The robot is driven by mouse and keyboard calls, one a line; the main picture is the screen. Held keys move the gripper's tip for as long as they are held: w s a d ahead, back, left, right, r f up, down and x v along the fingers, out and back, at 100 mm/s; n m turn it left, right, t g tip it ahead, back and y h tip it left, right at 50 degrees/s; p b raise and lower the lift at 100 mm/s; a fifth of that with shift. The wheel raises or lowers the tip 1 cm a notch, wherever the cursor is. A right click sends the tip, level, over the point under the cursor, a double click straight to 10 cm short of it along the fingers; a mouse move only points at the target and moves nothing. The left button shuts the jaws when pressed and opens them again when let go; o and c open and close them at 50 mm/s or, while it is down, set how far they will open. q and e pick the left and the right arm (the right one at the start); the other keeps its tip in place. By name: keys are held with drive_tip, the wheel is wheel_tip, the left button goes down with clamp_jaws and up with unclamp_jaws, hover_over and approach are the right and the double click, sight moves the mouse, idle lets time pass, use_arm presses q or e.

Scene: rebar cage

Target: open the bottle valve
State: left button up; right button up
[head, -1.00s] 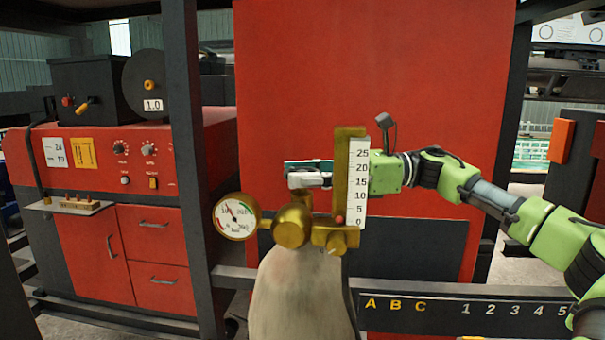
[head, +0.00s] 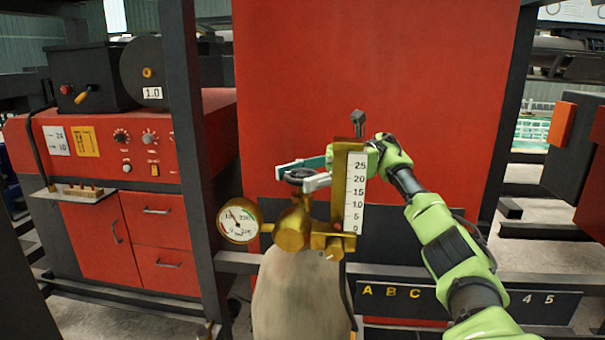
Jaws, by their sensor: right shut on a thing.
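The gas bottle (head: 300,295) stands upright at the lower middle, pale and worn. On its top is a brass regulator (head: 292,228) with a round gauge (head: 240,220) at its left and a scaled flow tube (head: 354,190) at its right. The dark round valve handwheel (head: 299,175) sits above the brass body. My right gripper (head: 302,174) reaches in from the right behind the flow tube, its fingers closed around the handwheel. The tube hides part of the gripper. My left gripper is not in view.
A red panel (head: 370,80) stands close behind the bottle. A dark post (head: 187,150) and a red cabinet (head: 95,235) with knobs are on the left. A dark lettered rail (head: 455,300) runs low at the right.

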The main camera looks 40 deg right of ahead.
sight(302, 174)
drive_tip(key=shift+r, duration=0.1)
idle(0.4)
drive_tip(key=o, duration=1.1)
drive_tip(key=shift+r, duration=4.9)
